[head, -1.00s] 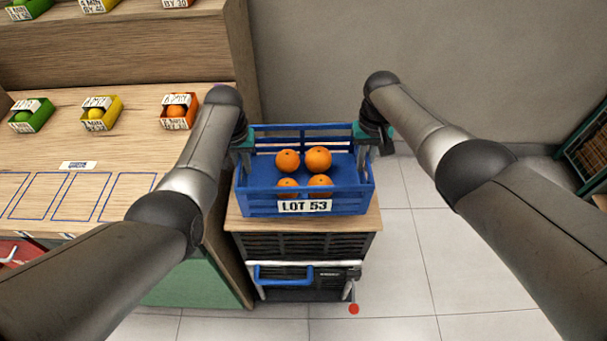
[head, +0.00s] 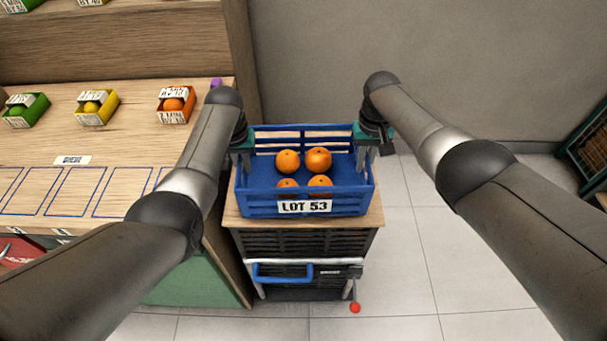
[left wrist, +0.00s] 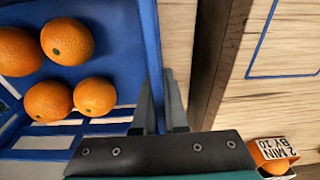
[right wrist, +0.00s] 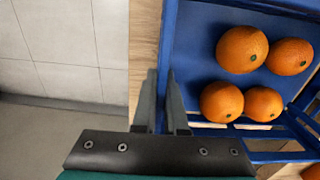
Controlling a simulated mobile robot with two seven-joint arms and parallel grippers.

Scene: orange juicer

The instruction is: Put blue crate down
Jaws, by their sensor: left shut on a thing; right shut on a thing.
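The blue crate (head: 252,206) with the label LOT 53 is upright in the middle of the head view, above the wooden top (head: 372,221) of a dark cart. Several oranges (head: 318,159) lie inside it. My left gripper (head: 245,158) is shut on the crate's left side wall, and my right gripper (head: 366,152) is shut on its right side wall. The left wrist view shows the crate wall (left wrist: 149,40) between the fingers; the right wrist view shows the other wall (right wrist: 168,40) likewise. I cannot tell whether the crate's bottom touches the wooden top.
A wooden counter (head: 130,185) with outlined spaces and small green, yellow (head: 97,107) and orange fruit boxes stands close on the left. The cart has a blue handle (head: 283,274) and a red knob (head: 355,308). Tiled floor is clear on the right, before a green shelf (head: 590,150).

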